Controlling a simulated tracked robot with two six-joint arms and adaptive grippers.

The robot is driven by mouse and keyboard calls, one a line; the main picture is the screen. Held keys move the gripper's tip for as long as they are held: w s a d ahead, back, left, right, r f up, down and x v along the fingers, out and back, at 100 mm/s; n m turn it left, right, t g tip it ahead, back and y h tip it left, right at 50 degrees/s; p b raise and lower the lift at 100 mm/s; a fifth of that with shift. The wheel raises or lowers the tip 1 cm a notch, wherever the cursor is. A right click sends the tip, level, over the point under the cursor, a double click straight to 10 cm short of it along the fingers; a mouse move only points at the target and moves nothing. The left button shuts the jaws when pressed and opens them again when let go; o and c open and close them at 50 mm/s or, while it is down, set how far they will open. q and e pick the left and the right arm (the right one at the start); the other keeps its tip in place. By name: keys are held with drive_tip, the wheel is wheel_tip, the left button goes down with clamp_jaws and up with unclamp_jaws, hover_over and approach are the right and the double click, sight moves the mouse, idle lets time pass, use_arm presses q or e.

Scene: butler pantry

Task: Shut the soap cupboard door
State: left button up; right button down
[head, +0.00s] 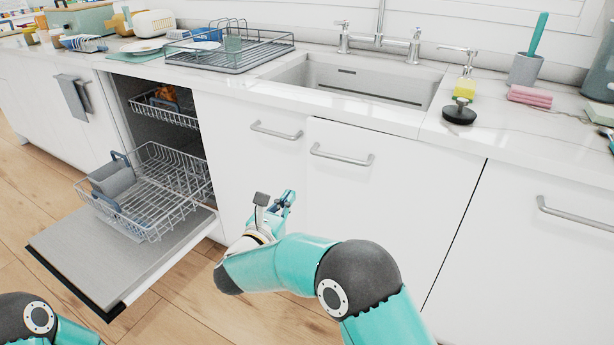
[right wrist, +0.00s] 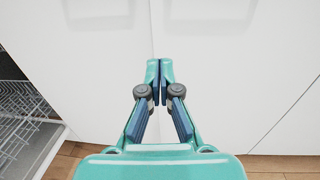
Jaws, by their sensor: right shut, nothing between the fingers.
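Two white cupboard doors stand side by side below the sink, a left door (head: 240,165) and a right door (head: 400,200), each with a metal bar handle. Which is the soap cupboard door is not marked. Both look shut or nearly shut; a narrow seam runs between them. My right gripper (head: 287,198) is shut and empty, low in front of the doors near the seam. In the right wrist view its fingertips (right wrist: 160,70) meet just beside the seam; I cannot tell whether they touch a door. My left gripper is out of view.
The dishwasher door (head: 110,255) lies open at the left, with its lower rack (head: 150,190) pulled out. The sink (head: 355,80) is above the doors. A yellow sponge (head: 464,89) and pink cloths (head: 529,96) are on the counter. Another cupboard front (head: 540,260) is at the right.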

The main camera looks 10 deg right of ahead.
sight(312, 166)
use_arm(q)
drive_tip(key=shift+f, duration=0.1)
use_arm(e)
drive_tip(key=x, duration=1.2)
drive_tip(key=shift+w+d, duration=0.1)
drive_tip(key=shift+d, duration=0.1)
